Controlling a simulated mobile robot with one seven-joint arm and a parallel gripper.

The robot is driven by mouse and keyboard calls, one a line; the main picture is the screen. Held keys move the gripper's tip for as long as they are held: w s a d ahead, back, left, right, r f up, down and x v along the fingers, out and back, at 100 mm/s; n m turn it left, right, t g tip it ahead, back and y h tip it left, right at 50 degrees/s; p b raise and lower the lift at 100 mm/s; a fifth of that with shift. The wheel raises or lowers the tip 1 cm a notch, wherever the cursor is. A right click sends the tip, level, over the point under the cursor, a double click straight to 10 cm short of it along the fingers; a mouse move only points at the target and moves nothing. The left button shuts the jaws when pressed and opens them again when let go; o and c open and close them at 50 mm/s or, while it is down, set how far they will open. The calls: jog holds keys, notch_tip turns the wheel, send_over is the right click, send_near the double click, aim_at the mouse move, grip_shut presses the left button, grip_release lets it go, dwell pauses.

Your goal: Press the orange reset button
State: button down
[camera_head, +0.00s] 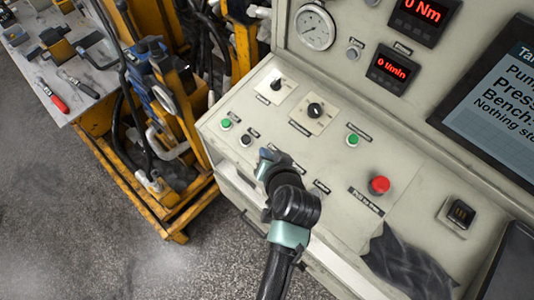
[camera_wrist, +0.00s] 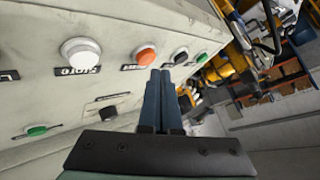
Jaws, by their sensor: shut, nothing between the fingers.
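The orange button (camera_wrist: 146,55) sits on the light panel face in the wrist view, between a white button (camera_wrist: 80,52) at its left and a black button (camera_wrist: 180,55) at its right. My gripper (camera_wrist: 160,74) is shut and empty.
A green button (camera_wrist: 201,57) lies beyond the black one. The console also carries a red mushroom button (camera_head: 379,185), another green button (camera_head: 352,139) and a black knob (camera_head: 315,110). A dark cloth (camera_head: 410,262) hangs at the front. A yellow cart (camera_head: 150,190) stands left.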

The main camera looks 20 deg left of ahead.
jog(key=shift+f, duration=0.1)
dwell(0.7)
jog(key=shift+w+f+b, duration=0.1)
jog(key=shift+f+b, duration=0.2)
jog(key=shift+f, duration=0.05)
jog(key=shift+f, duration=0.4)
dwell(0.8)
jog(key=shift+r+p, duration=0.55)
jog(key=shift+r, duration=0.3)
jog(key=shift+r, duration=0.1)
jog(key=r+p, duration=0.2)
jog(key=s+r+p, duration=0.1)
jog(key=r+p, duration=0.1)
jog(key=p, duration=0.1)
jog(key=shift+a+r, duration=0.15)
jog(key=shift+r, duration=0.2)
